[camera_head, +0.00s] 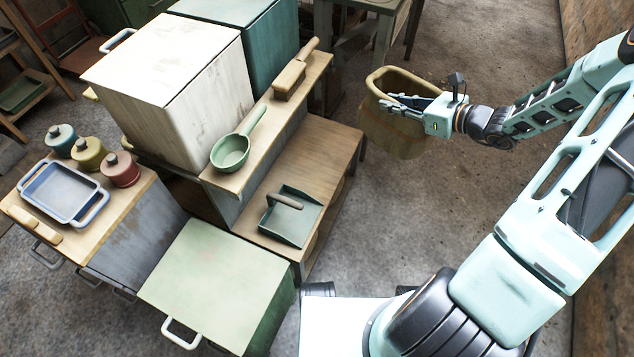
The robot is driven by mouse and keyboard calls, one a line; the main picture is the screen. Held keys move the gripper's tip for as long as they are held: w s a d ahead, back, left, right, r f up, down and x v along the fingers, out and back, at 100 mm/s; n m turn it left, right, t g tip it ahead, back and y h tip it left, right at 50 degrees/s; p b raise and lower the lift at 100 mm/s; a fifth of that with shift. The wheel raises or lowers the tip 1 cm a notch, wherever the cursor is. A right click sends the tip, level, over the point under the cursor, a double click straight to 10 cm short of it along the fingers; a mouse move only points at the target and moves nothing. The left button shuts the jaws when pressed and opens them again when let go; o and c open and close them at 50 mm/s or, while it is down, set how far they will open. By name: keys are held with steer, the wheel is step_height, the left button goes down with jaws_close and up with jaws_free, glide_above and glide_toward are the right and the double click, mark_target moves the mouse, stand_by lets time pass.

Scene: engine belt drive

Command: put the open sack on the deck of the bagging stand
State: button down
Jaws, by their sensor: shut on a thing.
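The open sack (388,136) is a tan, open-topped bag in the upper middle of the head view. It hangs in the air over the floor, mouth up. My gripper (402,102) reaches in from the right and is shut on the sack near its rim. The fingertips partly cover the mouth. What looks like the bagging stand is the wooden bench to the left of the sack. Its low deck (325,150) is apart from the sack. A green dustpan-like scoop (293,217) with a dark handle lies on the deck's near end.
A raised shelf (262,128) beside the deck holds a green ladle (231,151) and a wooden-handled brush (289,80). Tall white (165,80) and teal bins stand behind. A green-lidded bin (215,275) stands in front. The deck's far part is bare.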

mark_target(386, 126)
steer(key=shift+t+h, duration=0.3)
steer(key=shift+t, duration=0.1)
steer(key=w+f, duration=0.1)
steer(key=f, duration=0.3)
steer(key=w+f+b, duration=0.1)
steer(key=f, duration=0.3)
steer(key=w+f, duration=0.1)
steer(key=f, duration=0.2)
steer(key=shift+d+f, duration=0.15)
steer(key=shift+f, duration=0.25)
steer(key=w+a+b, duration=0.2)
steer(key=w+a, duration=0.2)
steer(key=a, duration=0.5)
steer(key=w+a+b, duration=0.2)
steer(key=w+a, duration=0.1)
steer(key=a, duration=0.6)
step_height(386, 126, down, 7)
steer(key=b, duration=0.3)
steer(key=shift+w+a+b, duration=0.2)
steer(key=shift+w+b, duration=0.1)
steer(key=c, duration=1.8)
jaws_free()
steer(key=shift+s+f+m, duration=0.15)
steer(key=shift+f+m, duration=0.05)
steer(key=shift+m, duration=0.1)
steer(key=shift+c, duration=0.2)
steer(key=shift+r, duration=0.1)
